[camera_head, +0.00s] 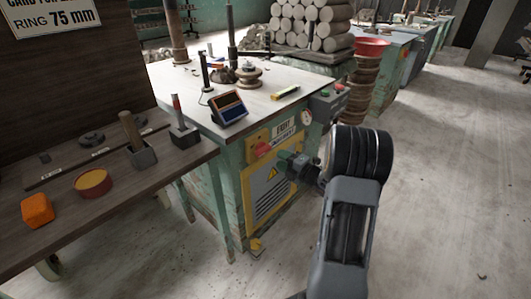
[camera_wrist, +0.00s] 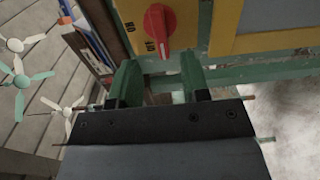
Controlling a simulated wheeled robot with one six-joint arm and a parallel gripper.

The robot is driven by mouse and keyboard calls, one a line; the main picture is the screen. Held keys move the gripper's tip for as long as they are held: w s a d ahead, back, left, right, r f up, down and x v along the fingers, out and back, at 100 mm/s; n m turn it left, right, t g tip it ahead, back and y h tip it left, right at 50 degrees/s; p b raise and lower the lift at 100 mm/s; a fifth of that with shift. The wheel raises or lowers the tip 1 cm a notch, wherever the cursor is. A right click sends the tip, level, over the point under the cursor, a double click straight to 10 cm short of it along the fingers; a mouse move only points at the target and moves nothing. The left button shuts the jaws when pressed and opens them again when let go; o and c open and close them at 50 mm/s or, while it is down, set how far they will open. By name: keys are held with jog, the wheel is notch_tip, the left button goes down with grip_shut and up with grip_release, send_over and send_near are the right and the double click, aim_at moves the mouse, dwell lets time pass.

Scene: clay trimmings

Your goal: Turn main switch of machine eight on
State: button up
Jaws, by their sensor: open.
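A red rotary switch (camera_head: 262,149) sits on a yellow plate on the front of the green machine (camera_head: 232,165). In the wrist view, the red switch (camera_wrist: 160,27) shows large, with its grip bar running roughly up and down the picture. Small dark lettering (camera_wrist: 128,38) is beside it; I cannot read the switch position for certain. My gripper (camera_head: 289,164) is in front of the machine, just right of and below the switch. In the wrist view my gripper (camera_wrist: 160,68) is open and empty, its green fingers just below the switch, one to each side. No contact shows.
A white tabletop (camera_head: 180,80) with a small display (camera_head: 228,108) lies above the switch. A wooden bench (camera_head: 150,175) with tools stands left. Open floor (camera_head: 440,200) lies right.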

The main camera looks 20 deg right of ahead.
aim_at(267, 151)
jog(key=b+x, duration=0.1)
jog(key=x, duration=0.7)
jog(key=shift+w+a, duration=0.1)
jog(key=shift+w, duration=0.15)
jog(key=shift+c, duration=0.2)
